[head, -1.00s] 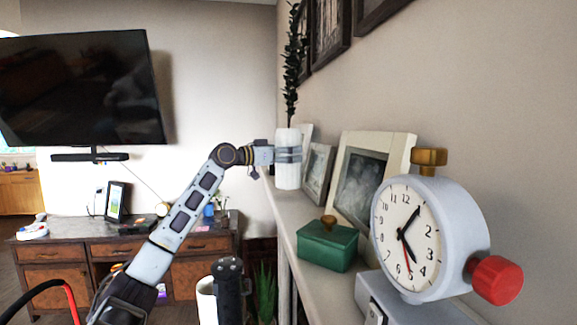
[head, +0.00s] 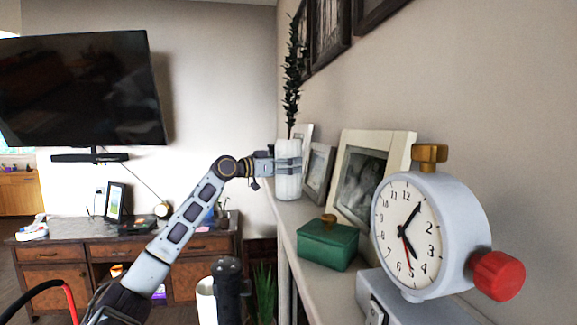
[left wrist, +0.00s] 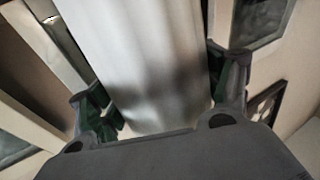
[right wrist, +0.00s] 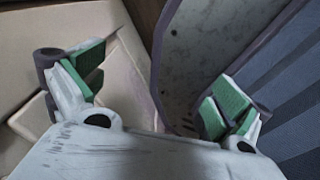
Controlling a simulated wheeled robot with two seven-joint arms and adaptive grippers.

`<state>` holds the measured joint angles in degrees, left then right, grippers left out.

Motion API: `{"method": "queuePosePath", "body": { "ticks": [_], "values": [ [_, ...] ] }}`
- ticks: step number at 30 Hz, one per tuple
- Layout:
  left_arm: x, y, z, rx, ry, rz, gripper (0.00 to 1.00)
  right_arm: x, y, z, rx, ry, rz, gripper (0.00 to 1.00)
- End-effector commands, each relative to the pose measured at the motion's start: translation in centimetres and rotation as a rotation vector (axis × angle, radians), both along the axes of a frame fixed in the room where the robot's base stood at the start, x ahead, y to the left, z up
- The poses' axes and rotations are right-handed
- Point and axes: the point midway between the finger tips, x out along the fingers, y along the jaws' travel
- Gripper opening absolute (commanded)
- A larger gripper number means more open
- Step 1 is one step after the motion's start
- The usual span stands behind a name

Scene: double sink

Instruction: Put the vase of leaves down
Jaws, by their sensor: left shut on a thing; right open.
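The vase of leaves is a white ribbed vase (head: 288,188) with a tall dark leafy stem (head: 292,85), at the far end of the shelf (head: 279,222) in the head view. It stands upright. My left gripper (head: 288,165) is shut around its middle from the left. In the left wrist view, the pale vase wall (left wrist: 140,50) fills the space between the green-padded fingers (left wrist: 165,95). The vase's base is at about the shelf's height; I cannot tell whether it touches. My right gripper (right wrist: 155,92) is open and empty in the right wrist view.
Picture frames (head: 318,172) stand on the shelf close to the vase's right, with a larger white frame (head: 350,150) nearer. A green box (head: 327,245) and a big clock (head: 408,240) stand nearer still. A television (head: 85,90) and a wooden cabinet (head: 190,245) are at the left.

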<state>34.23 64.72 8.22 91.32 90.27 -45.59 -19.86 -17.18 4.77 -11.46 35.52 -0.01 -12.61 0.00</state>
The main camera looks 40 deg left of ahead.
Motion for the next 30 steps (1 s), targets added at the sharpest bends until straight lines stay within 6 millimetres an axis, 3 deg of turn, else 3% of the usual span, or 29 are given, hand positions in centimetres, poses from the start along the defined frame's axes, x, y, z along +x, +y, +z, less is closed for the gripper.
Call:
{"method": "queuePosePath", "body": {
  "ticks": [14,15,20,30],
  "values": [
    [-0.09,0.04,-0.04,-0.002,-0.006,0.001,0.29,-0.01,0.48,-0.23,0.005,0.000,-0.003,1.00],
    [-0.01,0.01,-0.33,-0.001,-0.001,0.000,0.79,-0.02,0.54,-0.25,0.005,0.000,-0.003,1.00],
    [-0.01,0.01,-0.27,-0.001,0.000,0.000,1.00,-0.01,0.65,-0.19,0.006,0.000,-0.003,1.00],
    [0.00,0.02,-0.26,-0.001,0.000,0.000,1.00,-0.02,0.51,-0.19,0.005,0.000,-0.003,1.00]
  ]
}}
